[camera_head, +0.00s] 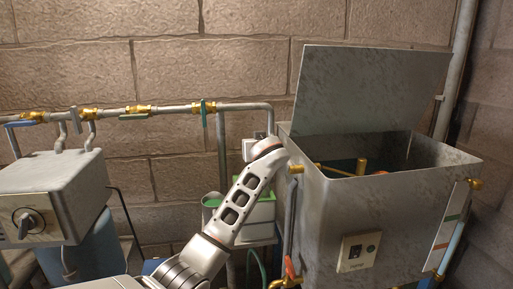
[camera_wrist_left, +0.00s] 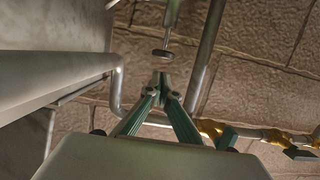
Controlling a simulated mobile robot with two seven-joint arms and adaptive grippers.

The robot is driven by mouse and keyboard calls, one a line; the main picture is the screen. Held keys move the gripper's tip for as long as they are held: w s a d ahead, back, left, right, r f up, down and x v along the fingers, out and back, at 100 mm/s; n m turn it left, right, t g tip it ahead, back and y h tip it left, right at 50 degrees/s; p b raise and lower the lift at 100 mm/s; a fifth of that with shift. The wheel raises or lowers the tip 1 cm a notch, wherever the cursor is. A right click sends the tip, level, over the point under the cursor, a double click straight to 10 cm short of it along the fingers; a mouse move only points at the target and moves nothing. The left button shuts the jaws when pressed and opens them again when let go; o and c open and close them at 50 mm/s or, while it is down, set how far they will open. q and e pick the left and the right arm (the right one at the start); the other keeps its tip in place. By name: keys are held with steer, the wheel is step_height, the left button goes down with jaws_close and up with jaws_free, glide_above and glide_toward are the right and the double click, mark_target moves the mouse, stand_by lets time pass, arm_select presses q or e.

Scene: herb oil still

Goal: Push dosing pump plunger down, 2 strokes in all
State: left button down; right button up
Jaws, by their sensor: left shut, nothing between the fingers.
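The dosing pump's plunger shows in the left wrist view as a dark round knob (camera_wrist_left: 162,55) on a thin rod that runs into a green body (camera_wrist_left: 172,12). My left gripper (camera_wrist_left: 162,79) is shut and empty, its green fingertips together close to the knob. A small gap shows between them in the picture; I cannot tell the true distance. In the head view my left arm crosses the middle and hides the plunger, and my left gripper cannot be made out there. My right gripper is in neither view.
A metal tank (camera_head: 325,215) with a raised lid (camera_head: 370,88) stands right of my arm. A pipe with brass valves (camera_head: 138,111) runs along the wall. A grey control box (camera_head: 50,195) stands left.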

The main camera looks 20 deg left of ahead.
arm_select(q)
steer(key=shift+b+v, duration=0.3)
steer(key=shift+v, duration=2.4)
